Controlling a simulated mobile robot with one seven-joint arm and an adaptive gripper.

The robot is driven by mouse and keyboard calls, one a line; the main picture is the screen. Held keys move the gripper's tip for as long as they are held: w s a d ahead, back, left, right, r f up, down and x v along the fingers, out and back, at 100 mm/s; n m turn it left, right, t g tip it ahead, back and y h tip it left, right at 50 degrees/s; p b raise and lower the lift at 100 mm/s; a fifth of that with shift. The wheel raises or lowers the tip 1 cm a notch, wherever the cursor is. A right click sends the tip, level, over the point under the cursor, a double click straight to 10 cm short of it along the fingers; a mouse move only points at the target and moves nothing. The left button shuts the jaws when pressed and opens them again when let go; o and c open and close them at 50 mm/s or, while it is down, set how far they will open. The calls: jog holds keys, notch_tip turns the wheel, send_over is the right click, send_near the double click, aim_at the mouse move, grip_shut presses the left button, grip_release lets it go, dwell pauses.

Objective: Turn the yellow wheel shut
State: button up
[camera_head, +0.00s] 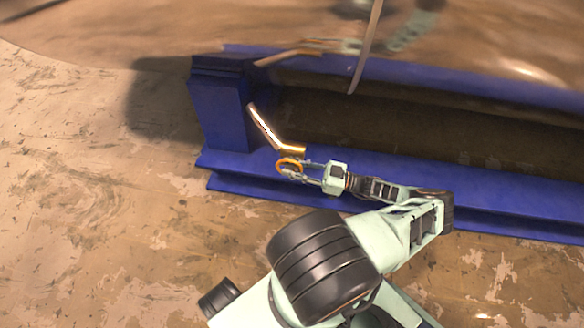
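The yellow wheel (289,163) shows as a small orange-yellow ring in the head view. It sits at the lower end of a bent, shiny pipe, in front of the blue frame. My gripper (291,170) comes from the right, with its fingertips at the wheel and overlapping its near right side. The two fingers look parted along their length. The tips are too small to tell whether they grip the rim or only lie beside it. Part of the rim is hidden by the fingers.
The bent pipe (265,127) rises up and left from the wheel. A blue post (220,112) stands to the left, and a blue beam (480,185) runs right behind my arm. A large shiny metal body hangs above. Bare, worn floor lies left and in front.

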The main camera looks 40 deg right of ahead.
jog(key=v, duration=1.2)
jog(key=shift+r, duration=0.1)
dwell(0.6)
